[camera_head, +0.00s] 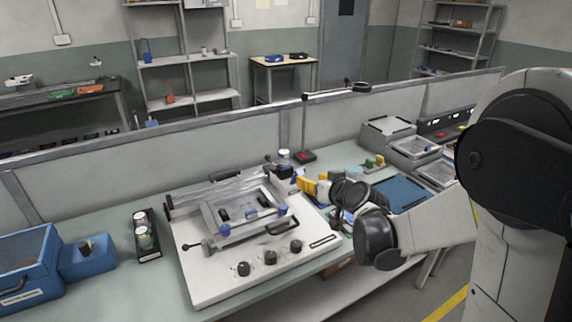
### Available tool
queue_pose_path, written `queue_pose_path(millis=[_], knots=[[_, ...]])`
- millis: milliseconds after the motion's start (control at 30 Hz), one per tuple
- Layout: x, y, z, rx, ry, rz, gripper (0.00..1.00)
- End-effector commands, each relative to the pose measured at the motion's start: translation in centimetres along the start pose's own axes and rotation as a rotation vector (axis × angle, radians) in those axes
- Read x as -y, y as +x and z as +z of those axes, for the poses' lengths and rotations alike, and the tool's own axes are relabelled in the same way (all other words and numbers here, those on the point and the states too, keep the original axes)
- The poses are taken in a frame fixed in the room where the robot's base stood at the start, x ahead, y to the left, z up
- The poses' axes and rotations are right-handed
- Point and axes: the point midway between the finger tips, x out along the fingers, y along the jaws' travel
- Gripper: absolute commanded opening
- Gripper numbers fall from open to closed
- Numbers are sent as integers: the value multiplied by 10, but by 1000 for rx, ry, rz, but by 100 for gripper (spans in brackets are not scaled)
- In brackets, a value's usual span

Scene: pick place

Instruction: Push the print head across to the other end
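A white bench-top printing machine (215,285) stands on the workbench, with dark knobs along its front. Grey rails and a frame with blue knobs sit on top of it. What looks like the print head (243,224) is the carriage across this frame, with a black handle at its right side; I cannot make out its exact outline. My gripper (338,222) is small and dark, just right of the machine's right edge, below my black wrist. It looks apart from the print head. Its fingers are too small and partly hidden to tell if they are open.
A dark tray with jars (145,238) and a blue box (28,262) stand left of the machine. Yellow items (318,186), a blue mat (402,193) and grey bins (414,148) lie to the right. A low partition (215,150) runs behind the bench.

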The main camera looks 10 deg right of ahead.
Motion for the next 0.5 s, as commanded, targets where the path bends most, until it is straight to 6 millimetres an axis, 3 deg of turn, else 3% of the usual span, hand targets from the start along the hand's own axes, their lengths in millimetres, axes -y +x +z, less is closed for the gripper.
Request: queue_pose_path(millis=[167, 500], knots=[[0, 23, 2, -1, -2, -2, 45], [0, 88, 3, 0, -1, -1, 45]])
